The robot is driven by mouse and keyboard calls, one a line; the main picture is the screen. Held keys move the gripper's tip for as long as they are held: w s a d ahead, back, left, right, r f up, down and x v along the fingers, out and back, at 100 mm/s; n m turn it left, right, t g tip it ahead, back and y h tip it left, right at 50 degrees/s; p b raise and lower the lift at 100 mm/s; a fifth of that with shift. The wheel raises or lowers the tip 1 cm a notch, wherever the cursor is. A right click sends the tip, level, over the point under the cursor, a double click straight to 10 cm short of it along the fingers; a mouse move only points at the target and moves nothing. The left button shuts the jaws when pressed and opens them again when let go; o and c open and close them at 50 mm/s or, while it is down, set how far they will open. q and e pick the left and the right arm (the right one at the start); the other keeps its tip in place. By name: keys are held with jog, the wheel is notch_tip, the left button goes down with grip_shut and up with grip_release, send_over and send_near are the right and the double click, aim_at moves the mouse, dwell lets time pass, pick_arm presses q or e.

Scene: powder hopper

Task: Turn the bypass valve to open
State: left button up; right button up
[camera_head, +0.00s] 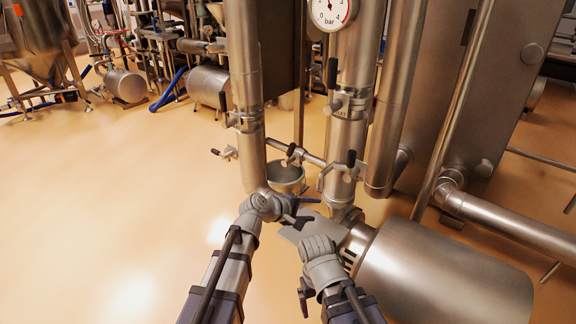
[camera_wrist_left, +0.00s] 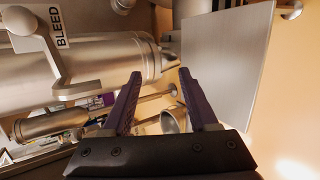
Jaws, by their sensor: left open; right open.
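Several small valves with black-tipped handles sit on the steel pipes. One upright black handle (camera_head: 332,73) is on the gauge pipe, another valve (camera_head: 240,121) is on the left pipe, and lower ones include a black knob (camera_head: 351,158) and a handle (camera_head: 291,149). No label naming the bypass valve is readable. In the left wrist view a grey lever (camera_wrist_left: 50,55) is beside a label (camera_wrist_left: 60,27) reading BLEED. My left gripper (camera_head: 312,210) is open and empty below the pipes; its purple fingers (camera_wrist_left: 160,76) are spread. My right gripper (camera_head: 304,298) is lower, near the motor.
A steel bowl (camera_head: 286,178) is behind my left gripper. A large cylindrical motor (camera_head: 450,275) lies at right, with a horizontal pipe (camera_head: 510,236) above it. A pressure gauge (camera_head: 330,12) is at the top. The floor (camera_head: 110,200) at left is clear.

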pick_arm(q)
jog(key=w+a+r+n+t+b, duration=0.25)
jog(key=w+r+n+t, duration=0.2)
jog(key=w+n, duration=0.4)
jog(key=n+t+y, duration=0.2)
jog(key=n+t, duration=0.3)
jog(key=n, duration=0.4)
send_near(290, 151)
jog(key=x, duration=0.3)
jog(key=shift+g, duration=0.25)
jog(key=shift+r+x, duration=0.1)
jog(key=shift+x, duration=1.95)
jog(key=shift+r+x, duration=0.15)
jog(key=shift+x, duration=1.9)
pick_arm(e)
notch_tip(290, 151, down, 4)
jog(key=shift+f, duration=0.1)
pick_arm(q)
grip_shut()
